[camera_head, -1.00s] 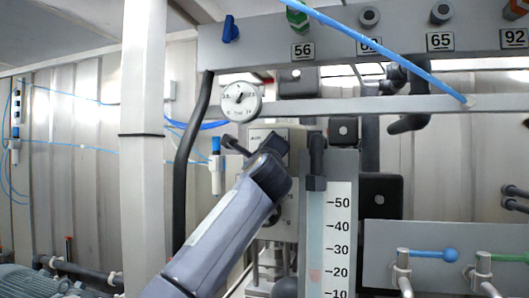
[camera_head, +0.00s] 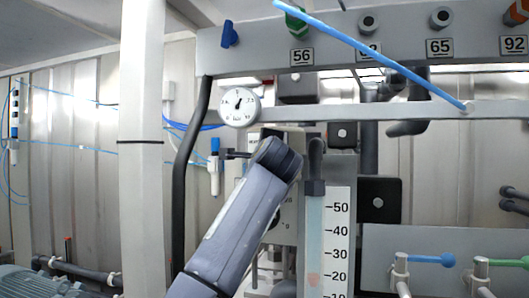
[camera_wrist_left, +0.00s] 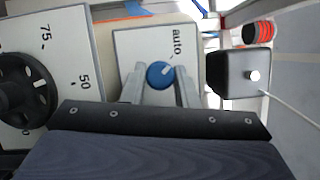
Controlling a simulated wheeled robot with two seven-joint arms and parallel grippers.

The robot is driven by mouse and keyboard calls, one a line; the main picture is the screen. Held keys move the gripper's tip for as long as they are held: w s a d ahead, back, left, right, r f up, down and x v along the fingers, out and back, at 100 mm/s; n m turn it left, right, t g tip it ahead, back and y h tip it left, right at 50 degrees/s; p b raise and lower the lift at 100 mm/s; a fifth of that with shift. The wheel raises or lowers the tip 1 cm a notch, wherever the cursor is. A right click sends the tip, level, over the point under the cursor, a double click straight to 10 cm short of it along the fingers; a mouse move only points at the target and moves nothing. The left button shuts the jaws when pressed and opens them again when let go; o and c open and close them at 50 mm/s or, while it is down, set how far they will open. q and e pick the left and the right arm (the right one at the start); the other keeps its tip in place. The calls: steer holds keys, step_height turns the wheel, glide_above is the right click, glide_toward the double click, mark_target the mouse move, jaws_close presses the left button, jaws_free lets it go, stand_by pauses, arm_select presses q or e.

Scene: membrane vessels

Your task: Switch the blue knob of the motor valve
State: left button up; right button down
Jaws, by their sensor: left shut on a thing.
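The blue knob (camera_wrist_left: 160,75) sits on the motor valve's pale front plate (camera_wrist_left: 125,45), beside the printed word "auto", in the left wrist view. A white mark on it points to the upper right, towards that word. My left gripper (camera_wrist_left: 159,72) has one grey finger on each side of the knob and is shut on it. In the head view my left wrist covers the knob and fingers; part of the valve housing (camera_head: 291,210) shows beside the wrist. My right gripper is in neither view.
A black handwheel with a scale dial (camera_wrist_left: 62,75) is left of the plate in the wrist view, and a black box (camera_wrist_left: 238,72) is right of it. In the head view a round gauge (camera_head: 239,104) and a scaled tube (camera_head: 328,240) stand close to my arm.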

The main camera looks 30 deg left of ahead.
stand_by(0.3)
arm_select(q)
steer(key=o, duration=1)
steer(key=b+v, duration=0.4)
steer(key=v, duration=0.3)
steer(key=shift+s+d, duration=0.2)
steer(key=shift+s, duration=0.15)
steer(key=shift+f, duration=0.1)
